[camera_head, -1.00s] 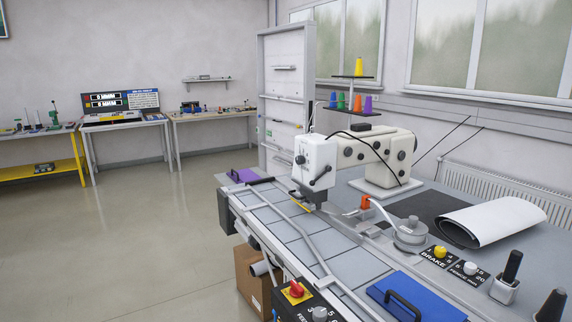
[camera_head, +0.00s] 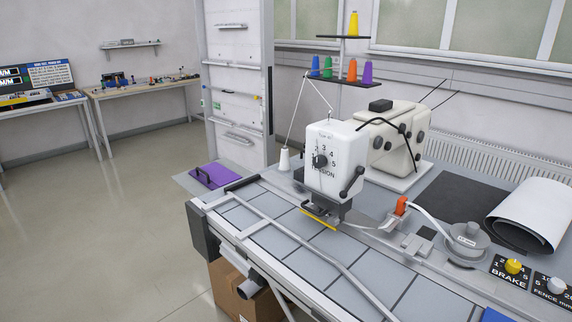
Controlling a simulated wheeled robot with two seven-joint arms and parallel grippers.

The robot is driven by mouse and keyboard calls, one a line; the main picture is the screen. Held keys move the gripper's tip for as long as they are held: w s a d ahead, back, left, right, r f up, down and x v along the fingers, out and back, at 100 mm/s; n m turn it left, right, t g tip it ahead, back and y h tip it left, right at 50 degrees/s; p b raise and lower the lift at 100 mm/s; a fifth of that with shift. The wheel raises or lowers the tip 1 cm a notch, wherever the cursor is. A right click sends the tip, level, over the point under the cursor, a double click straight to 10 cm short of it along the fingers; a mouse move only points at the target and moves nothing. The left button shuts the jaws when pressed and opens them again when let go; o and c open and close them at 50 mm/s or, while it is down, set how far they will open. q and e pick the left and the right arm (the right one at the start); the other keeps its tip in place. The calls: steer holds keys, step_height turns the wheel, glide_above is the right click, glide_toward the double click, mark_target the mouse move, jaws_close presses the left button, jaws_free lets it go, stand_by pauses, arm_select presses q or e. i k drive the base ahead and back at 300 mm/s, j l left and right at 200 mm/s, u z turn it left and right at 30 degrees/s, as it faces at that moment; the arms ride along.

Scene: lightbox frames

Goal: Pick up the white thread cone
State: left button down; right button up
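The white thread cone (camera_head: 284,160) stands upright on the grey work table, just left of the white sewing machine head (camera_head: 333,160). A thin white thread runs from near it up to the thread stand.
The sewing machine stands close to the cone's right. A thread stand (camera_head: 343,82) with coloured cones rises behind. A purple board with a dark handle (camera_head: 212,176) lies to the left. A cardboard box (camera_head: 240,290) is under the table's front edge. Open floor lies to the left.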

mark_target(284, 163)
steer(key=i+j+z, duration=0.2)
steer(key=j, duration=0.15)
steer(key=i+j+z, duration=0.2)
steer(key=j+z, duration=0.2)
steer(key=j, duration=0.25)
steer(key=j+z, duration=0.25)
steer(key=j, duration=0.15)
steer(key=i, duration=0.05)
